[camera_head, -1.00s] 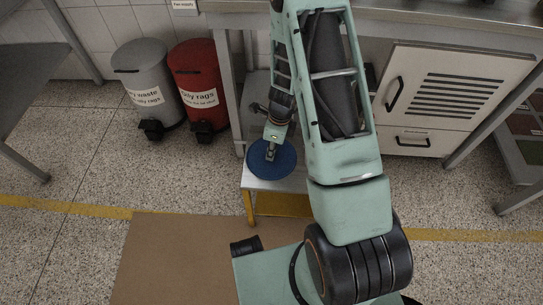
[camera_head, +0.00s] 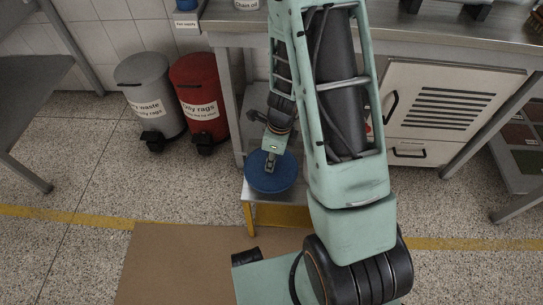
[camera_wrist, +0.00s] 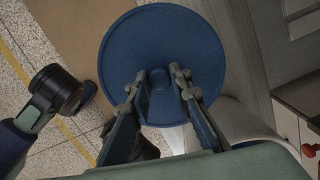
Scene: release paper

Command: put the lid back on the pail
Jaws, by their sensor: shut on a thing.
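A round blue lid (camera_head: 272,180) with a small centre knob (camera_wrist: 158,77) is held at my gripper (camera_head: 271,163). In the wrist view the lid (camera_wrist: 195,50) faces the camera and fills the upper middle. Both fingers of my gripper (camera_wrist: 160,78) reach to either side of the knob and are shut on it. In the head view the lid is over a low step stool (camera_head: 290,197); I cannot tell the gap beneath it. A pale curved surface (camera_wrist: 245,118) shows below the lid in the wrist view. It may be the pail, but most of it is hidden.
A grey waste bin (camera_head: 150,85) and a red oily-rags bin (camera_head: 200,90) stand left of the stool. A metal workbench (camera_head: 430,35) is behind, with a white cabinet (camera_head: 455,80) below it. A brown mat (camera_head: 175,265) lies in front.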

